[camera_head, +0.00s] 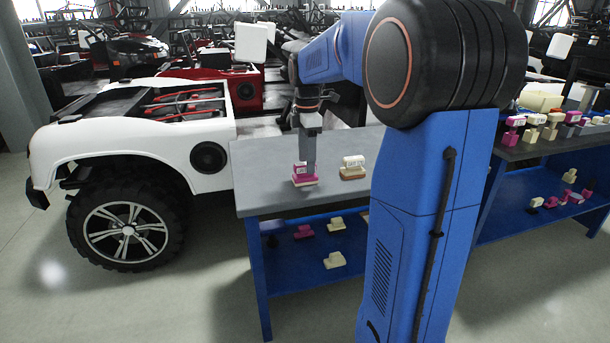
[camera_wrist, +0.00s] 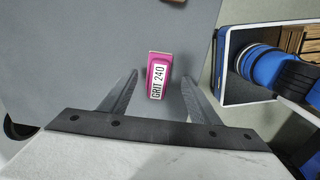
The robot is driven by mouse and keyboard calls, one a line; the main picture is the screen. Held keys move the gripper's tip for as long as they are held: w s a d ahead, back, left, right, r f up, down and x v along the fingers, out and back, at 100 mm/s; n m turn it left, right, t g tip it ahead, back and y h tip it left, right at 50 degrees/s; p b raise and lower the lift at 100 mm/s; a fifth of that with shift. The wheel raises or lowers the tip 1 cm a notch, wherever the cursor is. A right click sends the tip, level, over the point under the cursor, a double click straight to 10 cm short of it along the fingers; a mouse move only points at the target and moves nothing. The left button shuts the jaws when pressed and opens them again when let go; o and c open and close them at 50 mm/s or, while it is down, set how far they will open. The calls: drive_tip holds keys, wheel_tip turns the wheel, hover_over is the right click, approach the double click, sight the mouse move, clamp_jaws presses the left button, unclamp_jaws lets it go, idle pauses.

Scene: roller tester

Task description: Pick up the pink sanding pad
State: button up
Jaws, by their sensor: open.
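The pink sanding pad (camera_head: 304,180) stands on the grey table top, near its left end. In the wrist view the pad (camera_wrist: 151,59) shows a white label reading "GRIT 240". My gripper (camera_head: 309,160) points down over the pad. In the wrist view my gripper (camera_wrist: 160,77) is open, with one finger on each side of the pad and a gap to both. Nothing is held. In the head view the finger partly hides the pad, so I cannot tell the exact height of the fingertips.
A cream pad with a brown base (camera_head: 352,172) stands just right of the pink one. The grey table (camera_head: 262,200) has a blue lower shelf (camera_head: 290,279) with pink and cream pads. A white vehicle (camera_head: 100,145) stands close on the left. More pads crowd a second table (camera_head: 520,150).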

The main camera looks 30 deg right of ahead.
sight(305, 164)
drive_tip(key=f, duration=0.5)
drive_tip(key=shift+w+a, duration=0.15)
drive_tip(key=shift+w, duration=0.05)
drive_tip(key=c, duration=1.3)
drive_tip(key=shift+r, duration=0.1)
wheel_tip(305, 164, up, 10)
drive_tip(key=shift+f, duration=0.1)
